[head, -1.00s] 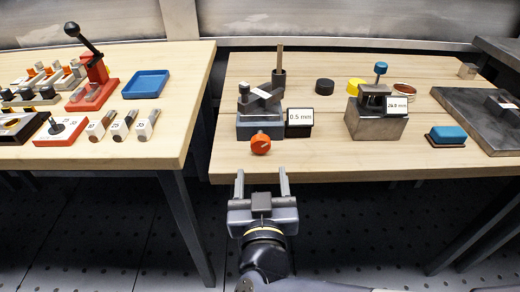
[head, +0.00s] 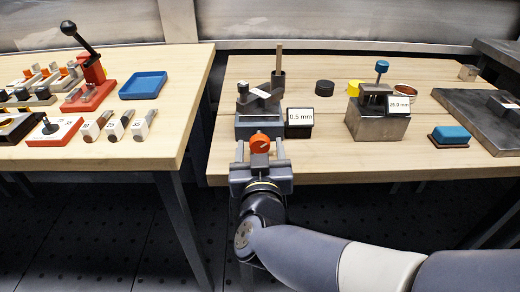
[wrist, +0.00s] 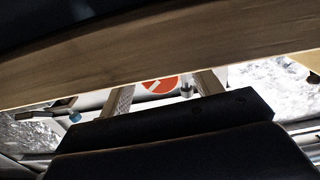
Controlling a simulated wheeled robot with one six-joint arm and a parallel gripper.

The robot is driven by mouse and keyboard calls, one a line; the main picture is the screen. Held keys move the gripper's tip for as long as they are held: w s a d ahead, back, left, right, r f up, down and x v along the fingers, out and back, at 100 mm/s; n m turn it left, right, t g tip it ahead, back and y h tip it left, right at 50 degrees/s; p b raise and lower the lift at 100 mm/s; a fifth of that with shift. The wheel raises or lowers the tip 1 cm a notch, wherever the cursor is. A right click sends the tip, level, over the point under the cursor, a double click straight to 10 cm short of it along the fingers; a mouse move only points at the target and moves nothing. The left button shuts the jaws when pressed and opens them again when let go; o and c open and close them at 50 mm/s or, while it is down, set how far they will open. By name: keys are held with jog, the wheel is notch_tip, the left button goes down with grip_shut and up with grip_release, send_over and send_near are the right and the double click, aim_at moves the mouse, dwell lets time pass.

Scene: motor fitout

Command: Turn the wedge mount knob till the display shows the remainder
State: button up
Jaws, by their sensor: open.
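The orange wedge mount knob (head: 260,142) with a white mark is on the front of the grey wedge mount (head: 257,122), near the table's front edge. My gripper (head: 260,149) is open, with one finger on either side of the knob in the head view. I cannot tell whether a finger touches it. In the wrist view the orange knob (wrist: 159,84) shows between the two fingers (wrist: 160,92). The small display (head: 300,116) to the right of the mount reads 0.5 mm.
A metal block with a blue-topped post (head: 378,126) and a label reading about 26.0 mm stands to the right. A blue-topped pad (head: 449,135) and a dark plate (head: 475,115) lie further right. The left table (head: 170,150) stands across a gap.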

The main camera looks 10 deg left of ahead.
jog(key=c, duration=1)
jog(key=shift+m+b, duration=0.8)
jog(key=shift+m, duration=1.4)
jog(key=o, duration=1)
jog(key=p+v, duration=0.3)
jog(key=v, duration=0.7)
jog(key=shift+s, duration=0.4)
